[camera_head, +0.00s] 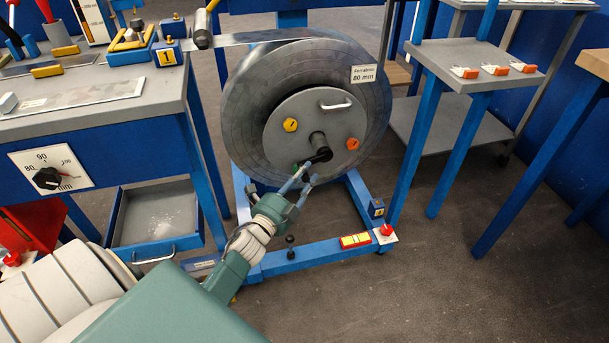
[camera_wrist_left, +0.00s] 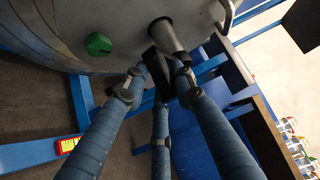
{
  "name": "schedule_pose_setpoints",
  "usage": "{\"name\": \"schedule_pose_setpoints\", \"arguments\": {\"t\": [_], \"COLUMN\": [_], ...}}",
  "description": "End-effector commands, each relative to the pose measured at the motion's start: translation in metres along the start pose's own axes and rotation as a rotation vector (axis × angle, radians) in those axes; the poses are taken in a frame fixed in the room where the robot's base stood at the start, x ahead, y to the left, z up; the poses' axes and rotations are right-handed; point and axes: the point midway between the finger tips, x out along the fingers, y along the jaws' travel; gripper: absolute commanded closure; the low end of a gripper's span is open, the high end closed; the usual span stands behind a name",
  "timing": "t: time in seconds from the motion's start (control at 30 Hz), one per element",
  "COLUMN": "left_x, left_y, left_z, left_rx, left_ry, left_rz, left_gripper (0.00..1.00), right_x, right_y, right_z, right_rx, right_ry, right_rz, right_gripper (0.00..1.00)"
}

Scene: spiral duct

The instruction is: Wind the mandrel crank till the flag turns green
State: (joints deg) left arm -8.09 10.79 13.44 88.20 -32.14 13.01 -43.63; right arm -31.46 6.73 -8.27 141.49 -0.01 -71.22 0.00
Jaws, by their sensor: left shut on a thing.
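A large grey reel (camera_head: 250,95) with an "80 mm" label stands on a blue frame in the head view. A dark crank (camera_head: 322,155) sits at its hub, below the grey shaft end (camera_head: 317,139). In the left wrist view the black crank (camera_wrist_left: 157,72) lies between my fingers, under the grey shaft (camera_wrist_left: 163,35). My left gripper (camera_head: 306,177) reaches up from lower left and is shut on the crank; its fingers (camera_wrist_left: 158,88) partly hide it. I cannot make out a flag for certain. My right gripper is not in view.
A workbench (camera_head: 110,115) stands left, a grey shelf stand (camera_head: 455,55) right. The floor (camera_head: 430,270) at lower right is clear.

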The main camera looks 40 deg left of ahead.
Motion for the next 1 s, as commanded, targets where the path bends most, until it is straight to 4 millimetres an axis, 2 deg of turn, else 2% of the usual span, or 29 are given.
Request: {"name": "schedule_pose_setpoints", "arguments": {"t": [0.07, 0.1, 0.2, 0.57, 0.67, 1.0], "left_x": [0.001, 0.001, 0.001, -0.004, -0.017, -0.087], "left_y": [-0.004, -0.004, -0.004, -0.001, 0.0, -0.001], "left_z": [0.0, 0.0, 0.0, 0.0, 0.0, 0.0], "left_rx": [0.009, 0.009, 0.007, 0.001, 0.0, 0.001], "left_ry": [0.004, 0.003, 0.003, 0.001, 0.0, 0.0], "left_rz": [-0.008, -0.008, -0.007, -0.002, -0.001, -0.002], "left_gripper": [1.0, 0.72, 0.54, 0.54, 0.54, 0.54], "right_x": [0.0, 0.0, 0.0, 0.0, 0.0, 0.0], "right_y": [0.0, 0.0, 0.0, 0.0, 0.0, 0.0], "right_z": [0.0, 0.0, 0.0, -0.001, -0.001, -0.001], "right_rx": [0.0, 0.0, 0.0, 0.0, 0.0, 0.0], "right_ry": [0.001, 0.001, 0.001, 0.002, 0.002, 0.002], "right_rz": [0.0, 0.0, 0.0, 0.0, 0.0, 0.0], "right_gripper": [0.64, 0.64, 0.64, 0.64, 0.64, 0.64]}}
